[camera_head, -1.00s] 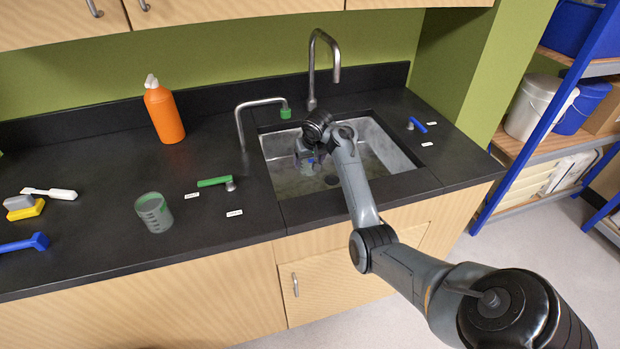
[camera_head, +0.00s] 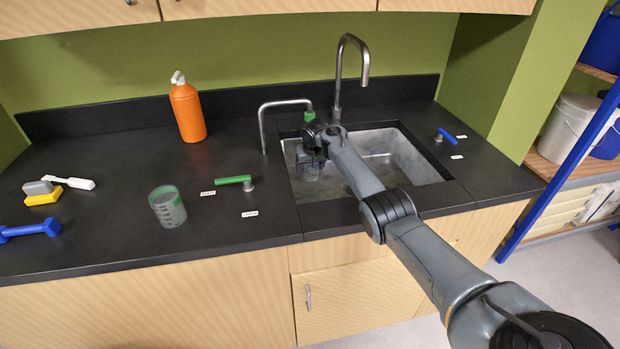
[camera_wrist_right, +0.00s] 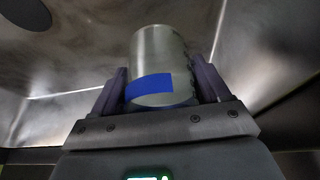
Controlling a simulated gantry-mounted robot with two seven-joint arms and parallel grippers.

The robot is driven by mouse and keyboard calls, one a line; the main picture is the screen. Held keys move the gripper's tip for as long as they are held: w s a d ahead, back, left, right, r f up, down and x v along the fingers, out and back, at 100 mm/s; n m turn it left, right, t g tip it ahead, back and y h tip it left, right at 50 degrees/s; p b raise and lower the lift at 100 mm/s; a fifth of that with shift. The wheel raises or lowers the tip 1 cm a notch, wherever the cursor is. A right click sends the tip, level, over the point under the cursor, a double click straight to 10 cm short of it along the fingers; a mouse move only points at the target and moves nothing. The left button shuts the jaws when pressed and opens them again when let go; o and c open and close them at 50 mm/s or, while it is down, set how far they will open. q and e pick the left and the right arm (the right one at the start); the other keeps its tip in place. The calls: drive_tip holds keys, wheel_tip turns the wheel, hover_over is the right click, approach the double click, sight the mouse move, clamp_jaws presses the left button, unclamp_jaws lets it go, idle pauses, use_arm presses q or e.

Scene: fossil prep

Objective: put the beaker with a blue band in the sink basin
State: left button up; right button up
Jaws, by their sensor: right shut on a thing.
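The beaker with a blue band (camera_wrist_right: 158,55) is between the two fingers of my right gripper (camera_wrist_right: 160,90) in the right wrist view, and the fingers are shut on it. In the head view my right gripper (camera_head: 312,163) reaches into the left part of the sink basin (camera_head: 418,160). The beaker shows there only as a small greyish shape (camera_head: 311,173) below the fingers. Metal basin walls surround it in the wrist view. I cannot tell whether it touches the basin floor. My left gripper is not in view.
A green-banded beaker (camera_head: 168,208) stands on the black counter (camera_head: 120,235).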

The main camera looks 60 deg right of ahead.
drive_tip(key=shift+f, duration=0.1)
drive_tip(key=shift+f+b, duration=0.75)
drive_tip(key=shift+f, duration=1.15)
drive_tip(key=shift+f, duration=0.15)
drive_tip(key=o, duration=1)
drive_tip(key=shift+o, duration=0.2)
